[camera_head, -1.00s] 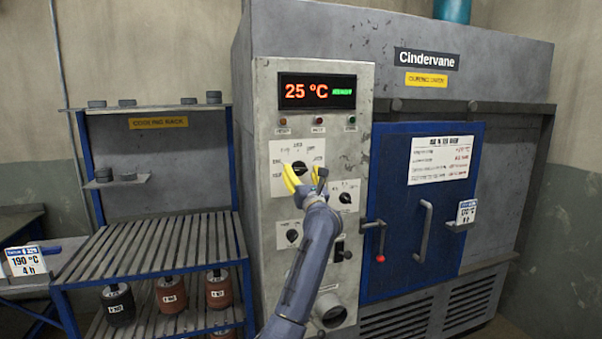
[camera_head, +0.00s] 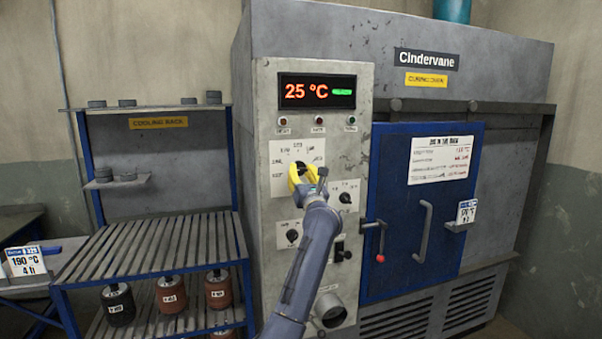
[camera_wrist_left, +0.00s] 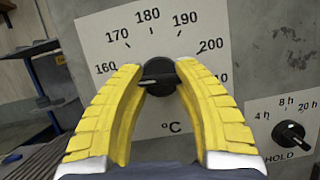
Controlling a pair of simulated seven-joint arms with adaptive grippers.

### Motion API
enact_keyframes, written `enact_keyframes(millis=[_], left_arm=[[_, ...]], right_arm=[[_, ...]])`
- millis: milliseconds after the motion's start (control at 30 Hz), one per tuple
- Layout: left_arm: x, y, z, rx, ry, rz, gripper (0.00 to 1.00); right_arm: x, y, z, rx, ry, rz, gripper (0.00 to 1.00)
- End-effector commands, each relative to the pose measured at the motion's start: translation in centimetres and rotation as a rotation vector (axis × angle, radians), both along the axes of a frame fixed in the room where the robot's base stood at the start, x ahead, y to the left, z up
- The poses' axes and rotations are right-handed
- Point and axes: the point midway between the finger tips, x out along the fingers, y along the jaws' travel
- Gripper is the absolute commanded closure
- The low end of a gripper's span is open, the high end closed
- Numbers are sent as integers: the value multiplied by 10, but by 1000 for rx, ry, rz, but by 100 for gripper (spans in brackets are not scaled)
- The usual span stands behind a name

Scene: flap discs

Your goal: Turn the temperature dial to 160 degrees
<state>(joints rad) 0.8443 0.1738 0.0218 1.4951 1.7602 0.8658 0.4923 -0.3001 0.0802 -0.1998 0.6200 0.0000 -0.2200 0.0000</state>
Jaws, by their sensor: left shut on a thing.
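The temperature dial is a black knob (camera_wrist_left: 160,76) on a white scale plate (camera_wrist_left: 150,30) marked 160, 170, 180, 190, 200 and on, with °C below. It also shows in the head view (camera_head: 300,169), partly covered by the gripper. My left gripper (camera_head: 304,174) has its yellow fingers on both sides of the knob and is shut on it; the fingers also show in the left wrist view (camera_wrist_left: 160,85). A pale line on the knob points left, a little below the 160 label. The red display (camera_head: 306,91) reads 25 °C. My right gripper is not in view.
A smaller hold-time dial (camera_wrist_left: 290,133) sits to the lower right of the temperature dial. Another knob (camera_head: 292,236) is below. The blue oven door (camera_head: 390,200) with its handles is to the right, and a cooling rack (camera_head: 150,235) stands to the left.

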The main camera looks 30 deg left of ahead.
Motion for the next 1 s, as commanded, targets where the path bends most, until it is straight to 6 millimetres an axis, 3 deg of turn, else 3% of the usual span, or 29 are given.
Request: enact_keyframes(millis=[1000], left_arm=[[-1, 2, 0, 152, 184, 2, 98]], right_arm=[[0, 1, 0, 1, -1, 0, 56]])
